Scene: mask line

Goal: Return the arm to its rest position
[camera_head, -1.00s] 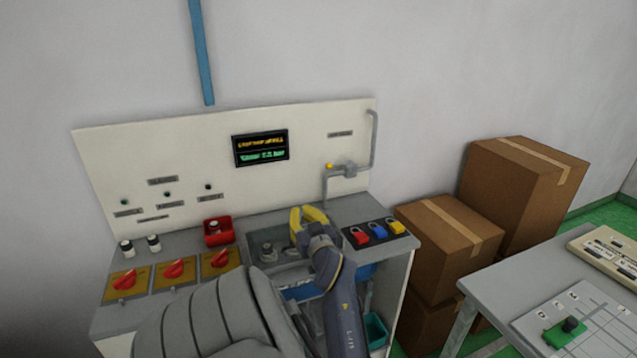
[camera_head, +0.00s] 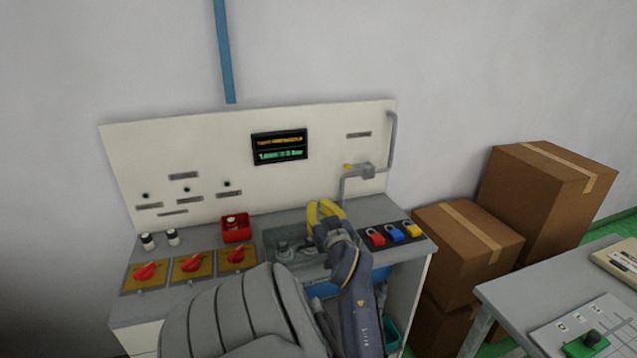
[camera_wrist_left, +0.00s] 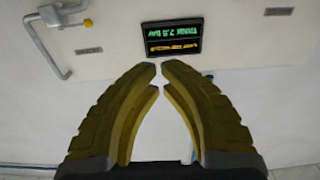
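My left gripper (camera_head: 326,206) is in front of the panel's lower right part, above the grey console (camera_head: 375,210). In the left wrist view its yellow fingers (camera_wrist_left: 160,67) lean together with their tips almost meeting, and nothing shows between them. My left arm comes up from the bottom of the head view and covers part of the console front. My right gripper is not in view.
The console carries red rotary switches (camera_head: 192,264), a red button box (camera_head: 236,228) and coloured padlocks (camera_head: 396,234). A pipe (camera_head: 391,140) runs up the panel (camera_head: 210,150). Cardboard boxes (camera_head: 468,252) and a grey table (camera_head: 520,293) stand at the right.

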